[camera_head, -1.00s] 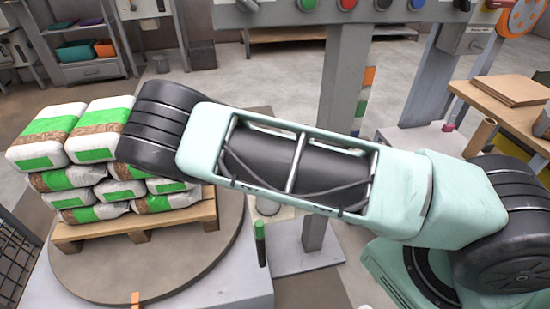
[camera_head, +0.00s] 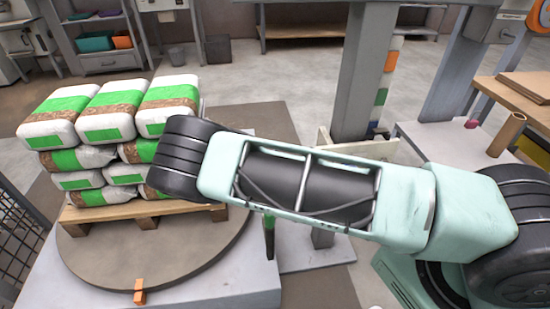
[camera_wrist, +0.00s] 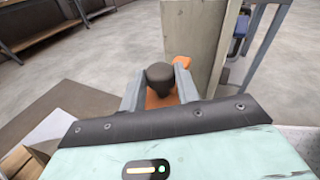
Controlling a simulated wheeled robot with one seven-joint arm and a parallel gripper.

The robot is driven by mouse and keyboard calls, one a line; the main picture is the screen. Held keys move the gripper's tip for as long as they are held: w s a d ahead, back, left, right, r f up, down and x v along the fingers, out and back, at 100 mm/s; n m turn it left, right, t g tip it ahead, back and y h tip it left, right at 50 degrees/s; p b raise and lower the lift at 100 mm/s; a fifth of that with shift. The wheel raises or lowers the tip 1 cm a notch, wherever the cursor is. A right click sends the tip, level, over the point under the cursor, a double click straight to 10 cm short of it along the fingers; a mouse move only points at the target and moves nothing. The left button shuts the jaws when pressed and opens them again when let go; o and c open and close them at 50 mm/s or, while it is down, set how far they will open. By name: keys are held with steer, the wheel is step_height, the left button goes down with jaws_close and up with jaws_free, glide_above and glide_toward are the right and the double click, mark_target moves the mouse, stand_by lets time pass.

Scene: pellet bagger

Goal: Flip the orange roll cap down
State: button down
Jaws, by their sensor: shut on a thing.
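In the wrist view an orange part (camera_wrist: 160,98), which I take to be the roll cap, sits between the two grey fingers of my gripper (camera_wrist: 160,92). A dark rounded knob (camera_wrist: 160,78) stands just beyond it and hides some of it. The fingers are close on both sides and appear shut on the orange part. More orange (camera_wrist: 182,62) shows just past the right finger, beside a pale upright post (camera_wrist: 194,45). In the head view my arm hides the gripper and the cap.
White and green bags (camera_head: 105,98) are stacked on a wooden pallet (camera_head: 150,206) on a round turntable (camera_head: 190,262). A small orange block (camera_head: 139,291) sits at its front edge. A grey column (camera_head: 364,80) stands behind my arm. A workbench (camera_head: 500,92) is at the right.

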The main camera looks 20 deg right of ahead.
steer(key=shift+s+f, duration=0.1)
steer(key=c, duration=1.3)
jaws_free()
steer(key=v, duration=1.7)
steer(key=shift+a+b, duration=0.15)
steer(key=shift+b, duration=0.15)
